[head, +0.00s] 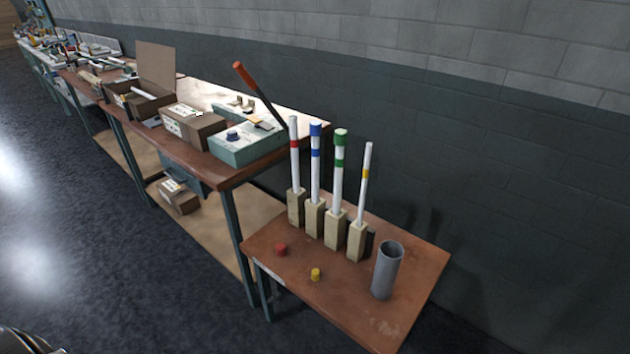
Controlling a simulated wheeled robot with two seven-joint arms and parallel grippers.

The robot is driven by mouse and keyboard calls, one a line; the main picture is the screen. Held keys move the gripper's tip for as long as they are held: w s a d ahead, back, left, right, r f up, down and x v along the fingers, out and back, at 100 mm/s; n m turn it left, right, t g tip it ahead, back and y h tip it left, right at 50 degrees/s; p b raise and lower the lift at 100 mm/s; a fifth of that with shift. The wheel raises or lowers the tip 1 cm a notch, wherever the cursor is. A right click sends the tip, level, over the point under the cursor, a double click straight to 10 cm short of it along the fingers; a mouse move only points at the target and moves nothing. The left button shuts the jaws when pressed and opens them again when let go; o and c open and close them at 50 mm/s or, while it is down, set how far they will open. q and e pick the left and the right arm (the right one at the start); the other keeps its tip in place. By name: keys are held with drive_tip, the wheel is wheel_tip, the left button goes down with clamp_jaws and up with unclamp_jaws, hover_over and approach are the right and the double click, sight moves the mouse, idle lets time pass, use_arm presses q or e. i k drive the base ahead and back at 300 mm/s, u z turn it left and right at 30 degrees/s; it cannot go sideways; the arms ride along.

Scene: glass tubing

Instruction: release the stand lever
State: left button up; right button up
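A lever with an orange handle (244,76) and a dark shaft rises from the right end of a teal box-like device (243,152) on the long workbench. It leans up and to the left. The shaft's lower end passes behind the white tubes, so its joint is not clear. On the low table, several white glass tubes stand upright in wooden blocks: one with a red band (294,160), one with a blue top (315,170), one with a green top (338,180) and one with a yellow band (364,195).
A red cap (281,250) and a yellow cap (316,274) lie on the low table (365,321). A grey cylinder (387,270) stands at its right. Cardboard boxes (194,127) sit on the workbench (180,152). A wall is behind. The floor in front is clear.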

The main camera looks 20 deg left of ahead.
sight(277, 297)
drive_tip(key=u, duration=1.1)
drive_tip(key=k, duration=1.35)
drive_tip(key=u, duration=0.9)
drive_tip(key=i, duration=1.3)
drive_tip(key=z, duration=0.2)
